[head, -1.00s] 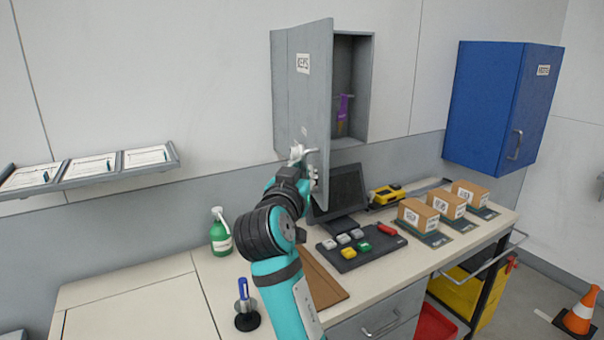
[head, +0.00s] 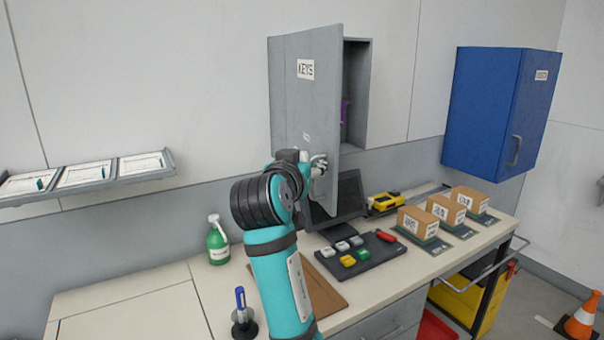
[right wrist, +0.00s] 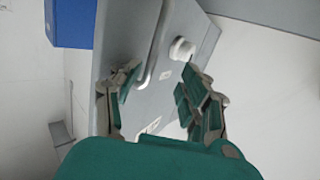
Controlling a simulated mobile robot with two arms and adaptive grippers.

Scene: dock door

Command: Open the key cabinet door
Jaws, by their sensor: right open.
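The grey key cabinet door (head: 302,95), labelled KEYS, stands partly open, hinged at its left. The cabinet (head: 357,95) behind it shows a dark interior and part of a purple item (head: 345,112). My right gripper (head: 318,166) is at the lower free edge of the door. In the right wrist view my gripper (right wrist: 160,78) is open, its fingers on either side of the door's bar handle (right wrist: 152,62). A white round knob (right wrist: 182,48) sits beside the handle, near the right finger. I cannot tell whether a finger touches the door. My left gripper is not in view.
A blue cabinet (head: 490,110) hangs to the right. Below stands a bench with a monitor (head: 345,197), a button panel (head: 360,255), boxes (head: 424,222), a green spray bottle (head: 217,243) and a pen holder (head: 244,322). A document shelf (head: 90,188) is at left.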

